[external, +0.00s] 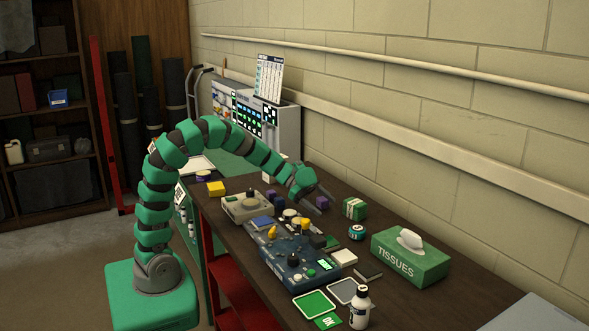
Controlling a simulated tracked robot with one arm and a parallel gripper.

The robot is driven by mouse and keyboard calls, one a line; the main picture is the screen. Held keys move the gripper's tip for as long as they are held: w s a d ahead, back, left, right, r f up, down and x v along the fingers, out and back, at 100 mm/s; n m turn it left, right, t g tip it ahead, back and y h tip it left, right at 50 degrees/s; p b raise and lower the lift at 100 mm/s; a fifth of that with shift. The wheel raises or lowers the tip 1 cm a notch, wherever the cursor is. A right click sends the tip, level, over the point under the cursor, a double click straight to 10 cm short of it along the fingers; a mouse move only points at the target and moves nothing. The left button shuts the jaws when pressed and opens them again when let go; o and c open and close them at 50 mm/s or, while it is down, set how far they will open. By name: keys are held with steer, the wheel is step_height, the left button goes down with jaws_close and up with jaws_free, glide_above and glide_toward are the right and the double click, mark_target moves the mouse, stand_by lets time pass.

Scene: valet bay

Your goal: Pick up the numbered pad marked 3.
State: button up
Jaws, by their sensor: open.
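My gripper (321,200) is at the end of my green segmented arm, above the back part of the dark table. I cannot pick out a pad with a readable 3. Small flat pieces lie on the table: a white block (344,257), a green square (314,304), a grey square (343,291) and a green card reading OK (328,321). A small teal round item (356,232) with a white label stands right of my gripper; its marking is too small to read surely.
A blue control box (295,262) with knobs and a beige box (245,207) fill the table's middle. A green tissue box (411,257), a banded green block (354,209) and a white bottle (360,308) stand to the right. A wall runs behind.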

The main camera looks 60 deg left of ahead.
steer(key=b, duration=0.2)
glide_toward(354, 227)
steer(key=x, duration=0.4)
steer(key=shift+s+d+f, duration=0.2)
steer(key=shift+d+f, duration=0.05)
steer(key=shift+f, duration=0.1)
steer(key=shift+b+x, duration=1.45)
steer(key=shift+x, duration=1.4)
steer(key=shift+w+a+r, duration=0.1)
steer(key=shift+w, duration=0.05)
steer(key=c, duration=0.7)
